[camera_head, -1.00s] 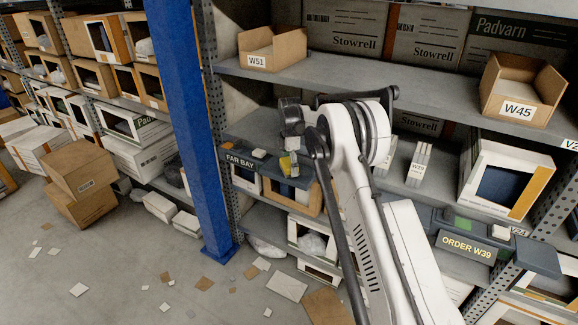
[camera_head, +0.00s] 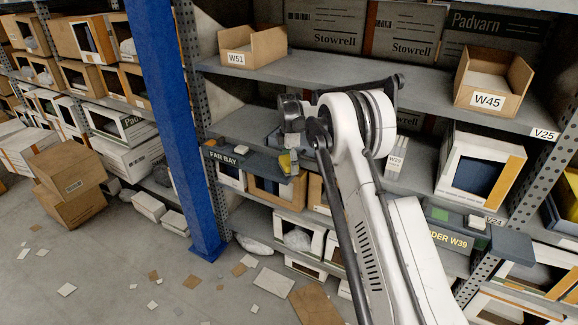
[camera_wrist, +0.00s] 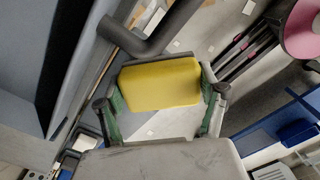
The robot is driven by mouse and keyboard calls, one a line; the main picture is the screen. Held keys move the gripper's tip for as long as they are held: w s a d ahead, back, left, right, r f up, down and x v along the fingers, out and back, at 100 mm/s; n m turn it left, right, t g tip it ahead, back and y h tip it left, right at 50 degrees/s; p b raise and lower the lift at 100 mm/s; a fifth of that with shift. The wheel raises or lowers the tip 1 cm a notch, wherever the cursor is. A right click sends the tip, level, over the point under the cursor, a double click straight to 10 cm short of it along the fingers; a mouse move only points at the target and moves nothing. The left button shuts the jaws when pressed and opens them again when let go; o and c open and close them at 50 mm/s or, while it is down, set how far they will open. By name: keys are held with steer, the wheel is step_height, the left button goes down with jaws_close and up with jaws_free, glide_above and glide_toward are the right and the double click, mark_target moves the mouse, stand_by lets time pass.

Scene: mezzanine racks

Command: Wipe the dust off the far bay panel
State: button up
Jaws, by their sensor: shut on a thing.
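The far bay panel (camera_head: 257,167) is a dark ledge with a "FAR BAY" label on the front of the middle shelf, left of my arm. A small white block sits on its left part. My gripper (camera_wrist: 160,88) is shut on a yellow sponge (camera_wrist: 160,82), with a green finger at each side of it. In the head view the sponge (camera_head: 285,163) shows at the panel's right part, and my arm hides much of the gripper. I cannot tell whether the sponge touches the panel. Dust on the panel is too small to make out.
A blue post (camera_head: 180,130) stands left of the panel. Bins W51 (camera_head: 262,52) and W45 (camera_head: 490,85) sit on the shelf above. An "ORDER W39" ledge (camera_head: 500,243) is at the right. Cartons (camera_head: 70,183) and scraps lie on the floor at left.

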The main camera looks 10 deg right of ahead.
steer(key=shift+a+r, duration=0.2)
steer(key=shift+r, duration=1.05)
steer(key=shift+r+p, duration=0.95)
steer(key=shift+r, duration=1.3)
steer(key=shift+f, duration=0.1)
